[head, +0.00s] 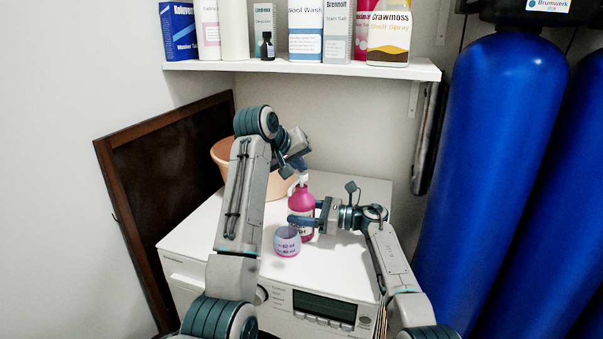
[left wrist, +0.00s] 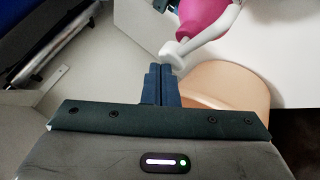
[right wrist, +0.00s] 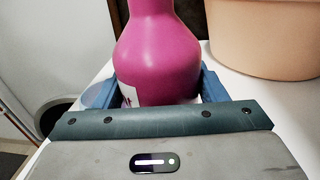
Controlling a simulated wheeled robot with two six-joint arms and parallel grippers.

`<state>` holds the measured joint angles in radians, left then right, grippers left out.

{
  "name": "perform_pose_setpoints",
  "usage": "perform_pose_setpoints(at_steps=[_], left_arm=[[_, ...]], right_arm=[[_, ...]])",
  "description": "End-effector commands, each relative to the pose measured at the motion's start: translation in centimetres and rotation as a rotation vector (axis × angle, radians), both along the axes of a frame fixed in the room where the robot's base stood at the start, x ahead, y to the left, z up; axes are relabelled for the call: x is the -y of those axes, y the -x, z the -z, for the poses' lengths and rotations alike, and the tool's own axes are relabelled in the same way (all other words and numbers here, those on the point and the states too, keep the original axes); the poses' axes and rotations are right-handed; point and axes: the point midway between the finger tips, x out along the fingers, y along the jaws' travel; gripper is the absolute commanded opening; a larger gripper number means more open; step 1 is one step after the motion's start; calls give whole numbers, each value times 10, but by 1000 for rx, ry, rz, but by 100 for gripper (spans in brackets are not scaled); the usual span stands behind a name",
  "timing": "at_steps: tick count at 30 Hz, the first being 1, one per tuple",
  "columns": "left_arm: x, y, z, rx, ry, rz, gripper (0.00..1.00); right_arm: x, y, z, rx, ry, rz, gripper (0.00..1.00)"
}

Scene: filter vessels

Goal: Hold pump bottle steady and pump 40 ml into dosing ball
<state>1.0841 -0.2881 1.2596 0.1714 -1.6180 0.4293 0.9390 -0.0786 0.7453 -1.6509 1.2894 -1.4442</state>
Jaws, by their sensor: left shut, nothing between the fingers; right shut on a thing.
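The pink pump bottle (head: 301,199) with its white pump head (head: 298,182) stands upright on the white machine. My right gripper (head: 305,213) is shut on the bottle's body, one finger on each side; the right wrist view shows the bottle (right wrist: 158,60) between the fingers. The dosing ball (head: 287,242), pale with a pink and blue tint, sits on the machine top just in front of the bottle. My left gripper (head: 297,168) is shut and empty by the pump head; in the left wrist view its fingertips (left wrist: 162,72) are close to the pump head (left wrist: 178,54). Contact is unclear.
A peach basin (head: 228,158) stands behind the bottle, partly hidden by my left arm. A shelf (head: 300,70) with several bottles and boxes hangs above. A dark framed board (head: 135,190) leans at left; large blue tanks (head: 500,150) stand at right.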

Motion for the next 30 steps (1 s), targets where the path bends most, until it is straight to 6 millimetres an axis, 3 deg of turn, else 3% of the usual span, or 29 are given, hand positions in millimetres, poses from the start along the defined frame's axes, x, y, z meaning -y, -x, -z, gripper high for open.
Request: perform_pose_setpoints(at_steps=[30], left_arm=[[0, 0, 15, -4, -1, 0, 0]], right_arm=[[0, 0, 0, -2, 0, -1, 21]])
